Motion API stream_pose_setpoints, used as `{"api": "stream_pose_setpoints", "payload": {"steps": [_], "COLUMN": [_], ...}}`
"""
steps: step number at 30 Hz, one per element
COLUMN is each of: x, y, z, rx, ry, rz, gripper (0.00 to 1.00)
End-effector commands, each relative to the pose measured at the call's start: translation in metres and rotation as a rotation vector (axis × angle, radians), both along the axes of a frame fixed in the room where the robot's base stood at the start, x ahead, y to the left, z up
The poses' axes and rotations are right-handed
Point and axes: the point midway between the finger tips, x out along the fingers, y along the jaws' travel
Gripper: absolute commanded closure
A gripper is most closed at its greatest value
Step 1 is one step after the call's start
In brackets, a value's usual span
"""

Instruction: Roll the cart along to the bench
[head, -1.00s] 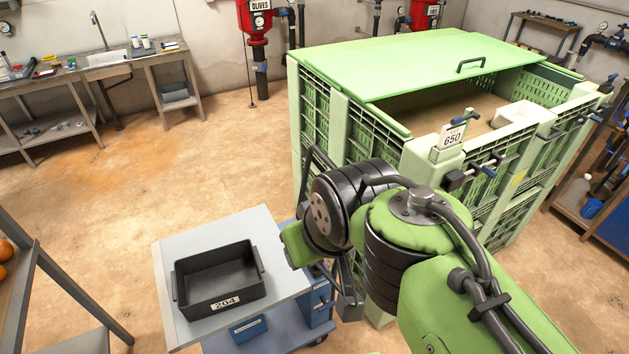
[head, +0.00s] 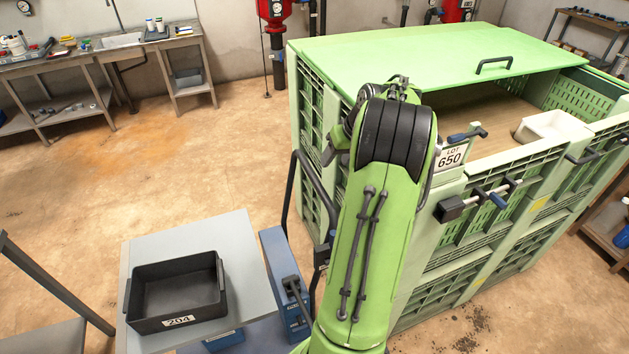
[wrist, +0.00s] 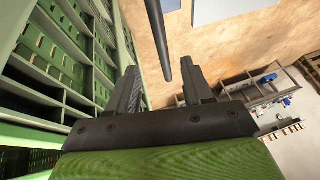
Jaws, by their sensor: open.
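The cart (head: 238,240) stands at lower left in the head view, with a pale grey top and blue body. A black loop handle (head: 289,195) rises at its right side, partly hidden by my arm. A black bin (head: 178,290) labelled 204 sits on the top. The bench (head: 120,52) with a sink is against the wall at upper left. My gripper (wrist: 160,80) is open in the wrist view; a dark bar (wrist: 157,35), apparently the cart handle, reaches down towards the space between the fingers. I cannot tell whether they touch. The head view mostly hides my gripper behind my arm.
A large green slatted crate (head: 400,60) marked LOT 650 stands close to the cart's right side. A rack edge (head: 50,290) is at lower left. Open brown floor (head: 130,180) lies between the cart and the bench. Red valve units hang on the back wall.

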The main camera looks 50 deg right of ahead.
Motion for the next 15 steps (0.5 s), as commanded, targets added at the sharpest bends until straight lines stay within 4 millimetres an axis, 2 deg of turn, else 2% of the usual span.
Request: {"api": "stream_pose_setpoints", "payload": {"steps": [1,9,15], "x": [0.006,0.035,0.051], "y": [0.001,-0.002,-0.004], "z": [-0.015,-0.077,-0.112], "rx": [0.006,0.005,0.004], "ry": [0.003,0.003,0.002], "rz": [0.004,0.002,0.002], "gripper": [0.49,0.49,0.49]}}
